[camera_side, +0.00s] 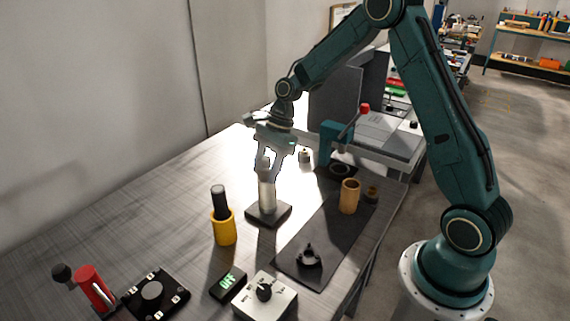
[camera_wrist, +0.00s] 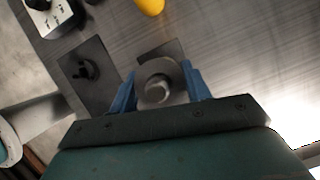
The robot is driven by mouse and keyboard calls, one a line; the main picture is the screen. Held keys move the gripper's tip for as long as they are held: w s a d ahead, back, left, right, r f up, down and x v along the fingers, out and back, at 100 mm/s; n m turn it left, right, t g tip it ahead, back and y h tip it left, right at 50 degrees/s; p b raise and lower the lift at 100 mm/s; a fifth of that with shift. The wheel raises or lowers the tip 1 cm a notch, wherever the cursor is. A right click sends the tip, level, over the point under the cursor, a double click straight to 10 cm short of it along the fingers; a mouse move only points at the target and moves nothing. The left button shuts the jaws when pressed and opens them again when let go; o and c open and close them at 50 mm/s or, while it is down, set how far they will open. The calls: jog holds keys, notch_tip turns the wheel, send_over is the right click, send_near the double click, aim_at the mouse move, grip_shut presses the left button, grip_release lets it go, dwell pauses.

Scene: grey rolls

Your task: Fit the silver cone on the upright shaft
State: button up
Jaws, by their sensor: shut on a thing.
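My gripper (camera_side: 267,163) points down over the upright shaft (camera_side: 267,193), which is pale and stands on a dark square base (camera_side: 282,215). It is shut on the silver cone (camera_wrist: 167,68). In the wrist view the cone shows as a round grey piece between the two blue fingers of my gripper (camera_wrist: 160,90), with a small bright round end at its middle. The dark base (camera_wrist: 175,48) shows partly behind it. In the side view the fingers cover much of the cone at the shaft's top. I cannot tell whether cone and shaft touch.
A yellow cup (camera_side: 224,232) with a black cylinder stands left of the base. A dark mat (camera_side: 335,228) on the right carries a tan cylinder (camera_side: 349,196) and a black knobbed part (camera_side: 309,257). A control box (camera_side: 268,300) sits in front.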

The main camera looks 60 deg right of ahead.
jog(key=shift+f, duration=0.25)
jog(key=o, duration=1.2)
jog(key=v, duration=1.4)
jog(key=shift+d+f, duration=0.1)
jog(key=s+a+r+n+t+h, duration=0.2)
jog(key=s+a+r+n, duration=0.6)
jog(key=s+n, duration=0.25)
jog(key=s+n+t, duration=0.1)
jog(key=s+n, duration=0.2)
jog(key=s, duration=0.2)
jog(key=s+f+n+h, duration=0.1)
jog(key=s+n, duration=0.2)
jog(key=s, duration=0.3)
jog(key=s+a+n+t+h, duration=0.1)
jog(key=s+n, duration=0.3)
jog(key=s, duration=0.1)
jog(key=shift+s+a+f+t, duration=0.1)
jog(key=shift+s+f+t, duration=0.1)
jog(key=shift+s+t, duration=0.1)
